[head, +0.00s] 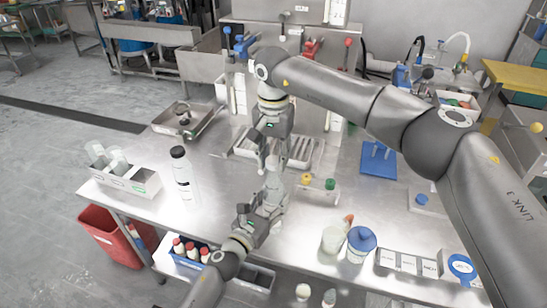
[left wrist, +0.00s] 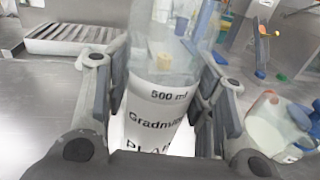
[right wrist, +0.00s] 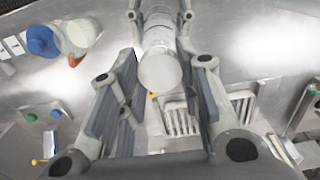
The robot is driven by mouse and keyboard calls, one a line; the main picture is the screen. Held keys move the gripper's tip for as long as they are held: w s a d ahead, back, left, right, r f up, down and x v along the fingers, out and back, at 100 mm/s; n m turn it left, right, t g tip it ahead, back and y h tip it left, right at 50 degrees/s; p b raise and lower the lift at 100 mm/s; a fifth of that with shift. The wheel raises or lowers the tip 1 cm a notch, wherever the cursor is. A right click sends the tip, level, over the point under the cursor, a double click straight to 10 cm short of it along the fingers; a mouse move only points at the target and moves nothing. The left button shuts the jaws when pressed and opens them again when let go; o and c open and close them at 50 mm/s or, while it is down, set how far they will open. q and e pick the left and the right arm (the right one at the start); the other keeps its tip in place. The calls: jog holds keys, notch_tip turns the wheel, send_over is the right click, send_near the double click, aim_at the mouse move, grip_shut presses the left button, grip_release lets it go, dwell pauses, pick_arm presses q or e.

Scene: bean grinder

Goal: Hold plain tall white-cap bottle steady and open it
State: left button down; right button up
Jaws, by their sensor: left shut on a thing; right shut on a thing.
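The plain tall bottle (head: 273,180) stands upright near the middle of the steel table, mostly hidden by my grippers. My left gripper (head: 268,200) is shut on its body from the front. In the left wrist view, the pale bottle (left wrist: 155,115) shows "500 ml" and further print between the fingers. My right gripper (head: 270,160) points down from above and is shut on the bottle's top. In the right wrist view, the round white cap (right wrist: 160,72) lies between its fingers. Whether the cap is still seated on the neck cannot be told.
A tall black-capped bottle (head: 183,175) and a white bin (head: 125,180) stand at the left. A slotted tray (head: 300,150) is just behind. A blue-lidded jar (head: 360,243) and a white beaker (head: 333,237) stand front right. The table's front edge is close.

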aim_at(274, 160)
jog(key=shift+r, duration=1.8)
pick_arm(q)
jog(key=c, duration=0.5)
grip_release()
jog(key=shift+c, duration=0.2)
jog(key=shift+s+a, duration=0.1)
